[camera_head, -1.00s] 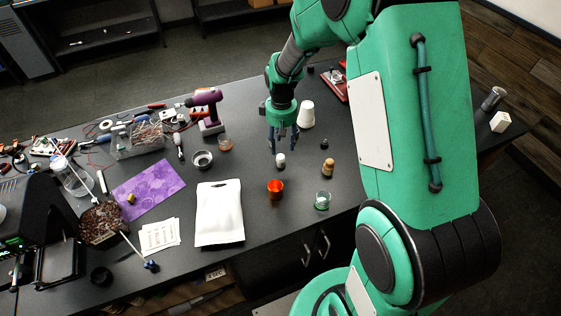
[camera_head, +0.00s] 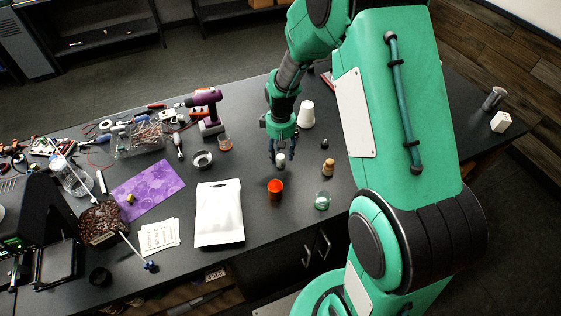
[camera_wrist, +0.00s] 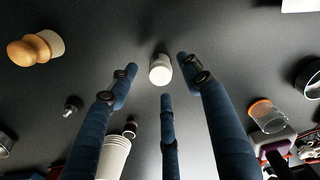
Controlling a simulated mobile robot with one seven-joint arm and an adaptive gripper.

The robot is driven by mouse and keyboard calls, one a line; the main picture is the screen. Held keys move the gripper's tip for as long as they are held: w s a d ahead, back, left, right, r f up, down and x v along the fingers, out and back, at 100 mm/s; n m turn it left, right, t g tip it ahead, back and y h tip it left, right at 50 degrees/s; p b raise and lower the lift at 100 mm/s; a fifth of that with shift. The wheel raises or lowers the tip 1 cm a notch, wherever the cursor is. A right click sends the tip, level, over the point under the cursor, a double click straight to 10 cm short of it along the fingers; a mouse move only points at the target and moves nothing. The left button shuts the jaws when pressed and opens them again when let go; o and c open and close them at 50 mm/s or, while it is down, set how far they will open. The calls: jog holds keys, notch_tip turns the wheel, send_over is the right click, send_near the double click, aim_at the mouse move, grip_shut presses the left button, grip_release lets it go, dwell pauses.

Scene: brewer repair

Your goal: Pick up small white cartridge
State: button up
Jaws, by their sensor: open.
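The small white cartridge (camera_head: 281,158) stands on the dark table in the head view, just at my gripper's fingertips. In the wrist view the cartridge (camera_wrist: 160,69) shows as a round white piece beyond the tips of the blue fingers. My gripper (camera_head: 280,154) is open, pointing down over the cartridge. In the wrist view its fingers (camera_wrist: 158,82) spread around the cartridge's near side, with a dark gap visible between them and it. I cannot tell how high the fingertips are above the table.
White stacked cups (camera_head: 307,114) stand behind. A white pouch (camera_head: 219,215) lies to the left. A purple drill (camera_head: 207,108) stands farther back left.

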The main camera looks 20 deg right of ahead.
aim_at(281, 156)
jog(key=shift+f, duration=1.55)
grip_shut()
